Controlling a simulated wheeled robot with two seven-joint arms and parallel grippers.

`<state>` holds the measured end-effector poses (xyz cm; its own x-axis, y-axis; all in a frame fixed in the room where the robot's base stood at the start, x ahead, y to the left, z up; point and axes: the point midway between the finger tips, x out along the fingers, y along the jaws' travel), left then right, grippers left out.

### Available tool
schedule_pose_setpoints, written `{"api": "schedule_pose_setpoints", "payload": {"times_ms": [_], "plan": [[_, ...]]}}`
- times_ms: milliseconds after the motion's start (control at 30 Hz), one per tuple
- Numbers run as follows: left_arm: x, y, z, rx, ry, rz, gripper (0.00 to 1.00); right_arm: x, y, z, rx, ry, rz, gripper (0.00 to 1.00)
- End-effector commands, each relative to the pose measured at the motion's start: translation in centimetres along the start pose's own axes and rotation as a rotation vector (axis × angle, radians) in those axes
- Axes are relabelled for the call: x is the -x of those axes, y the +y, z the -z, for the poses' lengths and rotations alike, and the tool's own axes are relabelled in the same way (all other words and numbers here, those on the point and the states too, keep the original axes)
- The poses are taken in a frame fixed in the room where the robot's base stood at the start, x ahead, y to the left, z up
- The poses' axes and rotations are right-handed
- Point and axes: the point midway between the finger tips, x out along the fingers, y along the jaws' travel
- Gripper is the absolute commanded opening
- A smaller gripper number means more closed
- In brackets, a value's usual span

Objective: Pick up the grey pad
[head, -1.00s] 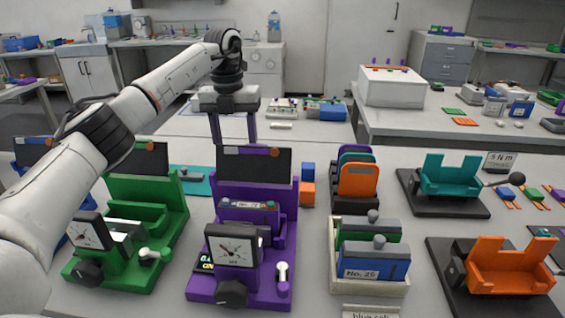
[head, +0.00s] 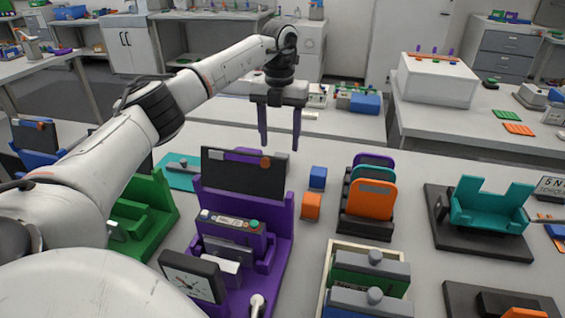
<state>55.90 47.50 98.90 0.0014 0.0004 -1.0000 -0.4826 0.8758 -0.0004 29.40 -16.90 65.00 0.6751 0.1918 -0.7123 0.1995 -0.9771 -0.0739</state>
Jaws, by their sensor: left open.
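My left gripper (head: 280,143) hangs with its fingers pointing down, apart and with nothing between them, behind the purple station (head: 280,235). I cannot tell for sure which thing is the grey pad. A small grey piece (head: 281,159) shows just behind the station's dark panel, below and between the fingertips in the picture, partly hidden by the panel. A grey square (head: 216,154) also shows at the panel's top left. My right gripper is not in view.
An orange cube (head: 311,206) and a blue cube (head: 318,177) stand right of the purple station. A teal mat (head: 176,181) lies behind the green station (head: 150,205).

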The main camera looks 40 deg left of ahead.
Motion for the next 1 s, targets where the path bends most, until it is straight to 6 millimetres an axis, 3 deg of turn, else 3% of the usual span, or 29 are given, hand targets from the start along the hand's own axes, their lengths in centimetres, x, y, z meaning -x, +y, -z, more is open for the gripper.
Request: {"api": "schedule_pose_setpoints", "payload": {"times_ms": [167,433,733,767,1000], "plan": [[-1.4,0.0,0.3,0.000,0.002,-0.001,0.55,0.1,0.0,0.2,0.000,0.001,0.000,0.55],[-5.1,-0.2,1.0,0.001,0.003,0.000,0.55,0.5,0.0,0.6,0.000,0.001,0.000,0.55],[-5.8,-0.2,0.9,0.000,0.000,0.001,0.55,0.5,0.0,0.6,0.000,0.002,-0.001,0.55],[-5.8,-0.2,0.9,0.000,0.000,0.001,0.53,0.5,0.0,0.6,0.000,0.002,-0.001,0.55],[-5.8,-0.2,0.9,0.000,0.000,0.001,0.12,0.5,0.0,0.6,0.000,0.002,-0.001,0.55]]}}
